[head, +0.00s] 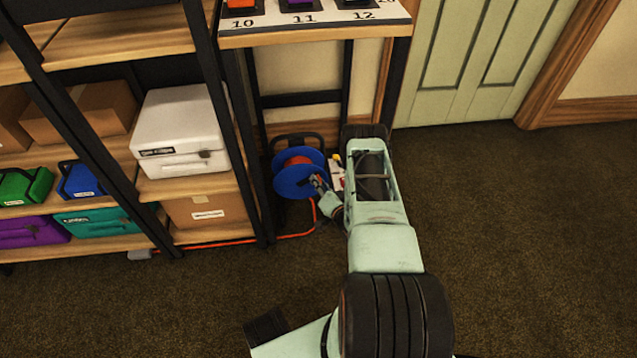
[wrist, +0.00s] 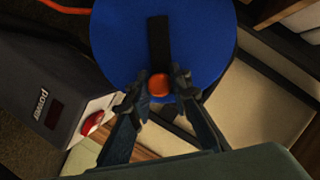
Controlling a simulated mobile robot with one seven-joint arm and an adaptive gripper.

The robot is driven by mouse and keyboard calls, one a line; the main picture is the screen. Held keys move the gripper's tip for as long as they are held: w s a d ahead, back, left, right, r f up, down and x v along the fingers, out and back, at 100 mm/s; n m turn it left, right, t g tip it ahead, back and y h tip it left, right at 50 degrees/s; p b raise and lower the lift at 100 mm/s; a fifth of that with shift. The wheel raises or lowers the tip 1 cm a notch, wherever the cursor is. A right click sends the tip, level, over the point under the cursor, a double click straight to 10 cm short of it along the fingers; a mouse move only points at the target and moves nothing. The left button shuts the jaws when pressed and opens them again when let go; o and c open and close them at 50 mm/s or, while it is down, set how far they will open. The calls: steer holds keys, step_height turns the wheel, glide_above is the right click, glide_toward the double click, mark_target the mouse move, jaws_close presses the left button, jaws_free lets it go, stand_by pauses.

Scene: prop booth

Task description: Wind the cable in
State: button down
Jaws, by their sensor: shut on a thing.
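The cable reel is a blue disc (head: 292,182) on a black stand, on the floor under the numbered table. Orange cable (head: 299,234) runs from the reel along the floor to the left, past the foot of the shelf rack, to a grey block (head: 140,254). In the wrist view the blue reel face (wrist: 205,45) carries a black crank arm (wrist: 159,40) with a round orange knob (wrist: 159,85) at its lower end. My gripper (wrist: 160,86) is shut on this knob, one finger on each side. In the head view my gripper (head: 318,184) is at the reel's right front.
A dark box marked POWER (wrist: 50,100) with a red switch (wrist: 92,123) stands close left of my gripper in the wrist view. The shelf rack (head: 215,236) is left of the reel, the table (head: 315,36) above. Open carpet (head: 520,230) lies right.

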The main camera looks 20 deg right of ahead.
stand_by(0.3)
steer(key=shift+s+d+f+m+t+y, duration=0.15)
steer(key=shift+d+f+m+t+y, duration=0.3)
steer(key=shift+f+m, duration=0.45)
steer(key=shift+d+f+m+t+y, duration=0.15)
steer(key=shift+f+m+t, duration=0.25)
steer(key=shift+m, duration=0.35)
steer(key=shift+d+f+m+t+y, duration=0.1)
steer(key=shift+f+m+t, duration=0.15)
steer(key=shift+f+m, duration=0.4)
steer(key=shift+r, duration=0.1)
steer(key=c, duration=1.8)
jaws_free()
steer(key=shift+o, duration=0.2)
steer(key=shift+a, duration=0.1)
steer(key=s, duration=0.7)
steer(key=shift+s+d+r, duration=0.2)
steer(key=shift+d+r, duration=0.15)
steer(key=shift+d, duration=0.05)
